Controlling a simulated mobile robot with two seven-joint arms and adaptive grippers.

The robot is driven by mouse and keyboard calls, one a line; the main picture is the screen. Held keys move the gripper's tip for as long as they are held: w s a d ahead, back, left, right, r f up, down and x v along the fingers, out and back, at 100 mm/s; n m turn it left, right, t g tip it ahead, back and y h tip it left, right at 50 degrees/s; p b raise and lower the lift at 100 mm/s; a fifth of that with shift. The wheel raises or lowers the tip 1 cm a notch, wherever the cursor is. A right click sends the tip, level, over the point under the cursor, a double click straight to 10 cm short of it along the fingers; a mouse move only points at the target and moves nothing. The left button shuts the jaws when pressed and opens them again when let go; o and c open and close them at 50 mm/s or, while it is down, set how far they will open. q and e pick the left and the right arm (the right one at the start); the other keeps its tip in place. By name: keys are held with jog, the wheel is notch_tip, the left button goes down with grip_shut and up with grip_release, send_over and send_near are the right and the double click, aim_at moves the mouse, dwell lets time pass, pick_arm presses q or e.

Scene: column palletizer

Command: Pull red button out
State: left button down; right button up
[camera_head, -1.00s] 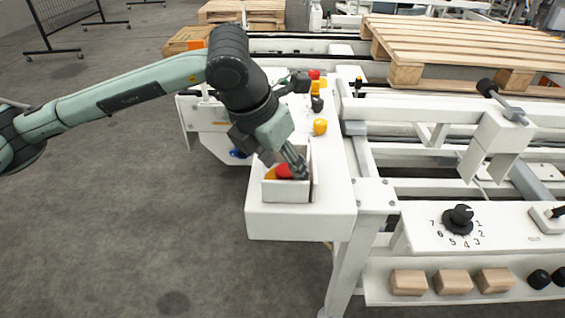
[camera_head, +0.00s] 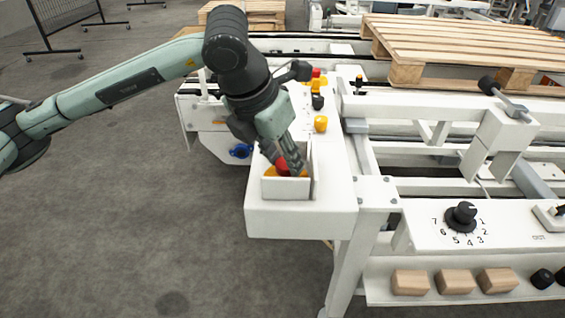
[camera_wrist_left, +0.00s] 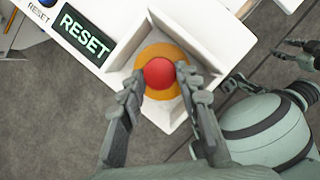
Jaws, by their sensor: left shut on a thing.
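The red button (camera_wrist_left: 159,73) sits on a yellow-orange round base (camera_wrist_left: 160,52) inside a white open box. In the head view the red button (camera_head: 282,165) shows just above the front wall of the white box (camera_head: 286,190). My left gripper (camera_wrist_left: 157,78) has a finger on each side of the red button and is shut on it. In the head view my left gripper (camera_head: 285,163) reaches down into the box from above and partly hides the button.
A RESET label (camera_wrist_left: 85,35) and a blue button (camera_wrist_left: 46,3) lie beside the box in the wrist view. A yellow button (camera_head: 320,124) and several others stand behind the box. A black rotary knob (camera_head: 462,216) and wooden blocks (camera_head: 410,282) are to the right.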

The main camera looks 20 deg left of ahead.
pick_arm(q)
jog(key=c, duration=1.3)
grip_release()
jog(key=shift+r, duration=0.3)
jog(key=shift+o, duration=1.2)
jog(key=shift+f, duration=0.1)
jog(key=v, duration=1.2)
jog(key=shift+s, duration=0.1)
